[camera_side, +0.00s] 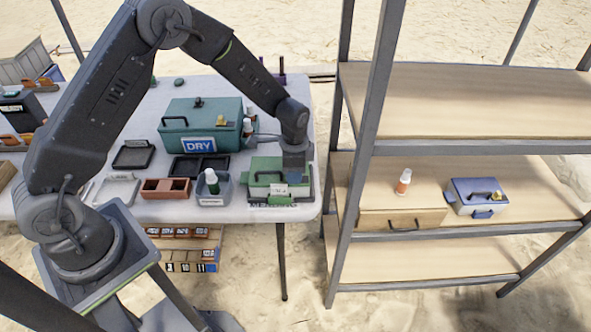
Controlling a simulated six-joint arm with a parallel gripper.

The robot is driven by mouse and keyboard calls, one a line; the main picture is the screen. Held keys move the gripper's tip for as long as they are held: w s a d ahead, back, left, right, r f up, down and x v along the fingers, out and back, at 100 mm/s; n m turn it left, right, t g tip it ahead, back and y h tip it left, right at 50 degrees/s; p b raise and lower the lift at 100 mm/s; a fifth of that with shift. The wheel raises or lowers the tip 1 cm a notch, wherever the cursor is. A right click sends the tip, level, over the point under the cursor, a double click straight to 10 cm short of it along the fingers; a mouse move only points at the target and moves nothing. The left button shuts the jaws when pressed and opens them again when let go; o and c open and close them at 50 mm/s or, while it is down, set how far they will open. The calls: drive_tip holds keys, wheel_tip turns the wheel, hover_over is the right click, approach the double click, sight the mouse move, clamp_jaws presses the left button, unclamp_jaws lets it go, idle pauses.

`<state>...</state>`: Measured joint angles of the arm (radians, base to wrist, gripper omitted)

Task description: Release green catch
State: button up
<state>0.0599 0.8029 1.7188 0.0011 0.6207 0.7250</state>
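A small green case (262,164) with a dark handle sits near the right front corner of the white table. A pale label (279,189) shows on its front. My gripper (294,174) points down at the right part of this case, over or against its front edge. The fingers are small and partly merged with the case, so I cannot tell whether they are open or touch it. The green catch itself cannot be made out; my gripper may hide it.
A larger teal box (175,131) marked DRY stands behind and left of the case. A shelf post (352,200) rises close on the right. A blue case (476,191) sits on the shelf.

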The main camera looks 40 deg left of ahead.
drive_tip(key=shift+o, duration=1.2)
drive_tip(key=shift+r, duration=0.1)
wheel_tip(320, 180, up, 14)
drive_tip(key=shift+f, duration=0.2)
drive_tip(key=s+a+r+n+t, duration=0.2)
drive_tip(key=s+r+n+t, duration=0.15)
drive_tip(key=s+r, duration=0.85)
drive_tip(key=s+r+n+t, duration=0.2)
drive_tip(key=s+n, duration=0.3)
drive_tip(key=s, duration=0.8)
drive_tip(key=shift+a+r, duration=0.35)
drive_tip(key=shift+r, duration=0.05)
